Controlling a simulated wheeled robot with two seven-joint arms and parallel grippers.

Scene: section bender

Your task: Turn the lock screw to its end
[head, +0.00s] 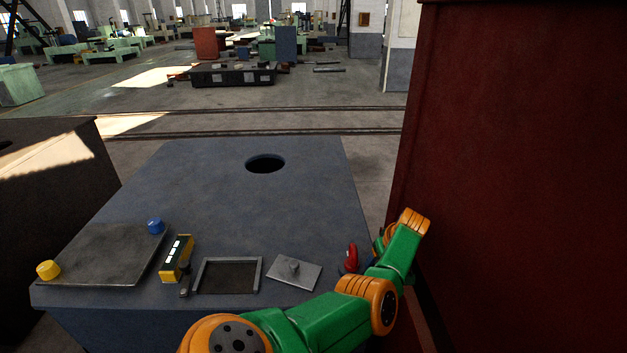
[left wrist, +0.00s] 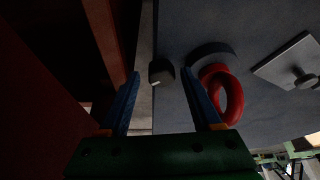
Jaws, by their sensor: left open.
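A small dark knob (left wrist: 161,72), which looks like the lock screw, shows in the left wrist view at the side of the blue-grey machine body. My left gripper (left wrist: 161,82) is open, with one blue finger on each side of the knob in that picture. I cannot tell whether the fingers touch it or how far it is turned. A red ring-shaped handle (left wrist: 231,97) on a dark round base is just right of the right finger. In the head view the red handle (head: 351,258) shows beside my green and orange arm, which hides the knob and my fingertips.
The machine top (head: 225,185) has a round hole (head: 265,163). On its near side are a plate with a stud (head: 306,275), a square frame (head: 198,279), a yellow box (head: 176,259) and a grey plate (head: 100,258). A tall dark red wall (head: 520,180) stands close at right.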

